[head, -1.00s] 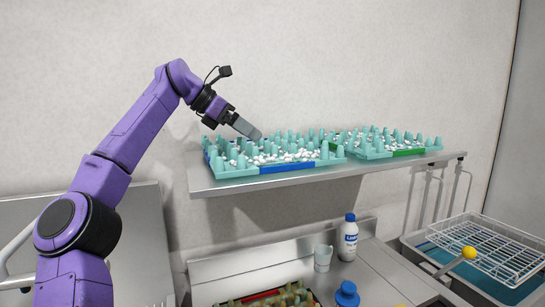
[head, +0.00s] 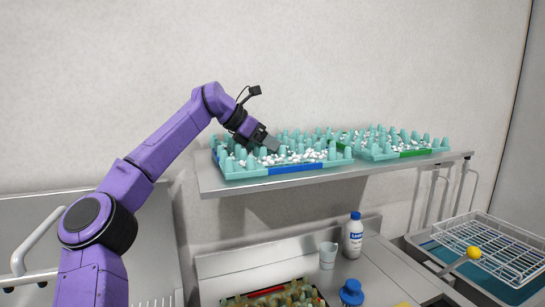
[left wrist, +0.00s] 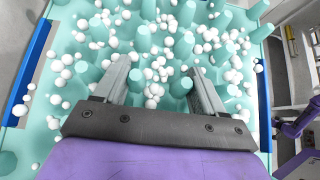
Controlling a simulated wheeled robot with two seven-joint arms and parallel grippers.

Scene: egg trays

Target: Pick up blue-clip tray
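The blue-clip tray (head: 231,174) is a teal egg tray with rows of pegs and many small white balls, at the left of the metal shelf. Its blue clip (head: 285,169) runs along the front edge. In the left wrist view, blue strips (left wrist: 27,75) show on two opposite sides of the tray. My left gripper (head: 272,145) is over the tray from the left, pointing down into it. In the wrist view the left gripper (left wrist: 160,80) has its fingers apart, among pegs and balls, with no clear grip on anything. My right gripper is not in view.
A green-clip tray (head: 413,154) sits close on the right on the same shelf (head: 345,171). Below are a counter with a white bottle (head: 354,238), a cup (head: 328,256), a blue-capped bottle (head: 351,292), and a red-clip tray (head: 267,290). A wire rack (head: 490,250) stands over a basin.

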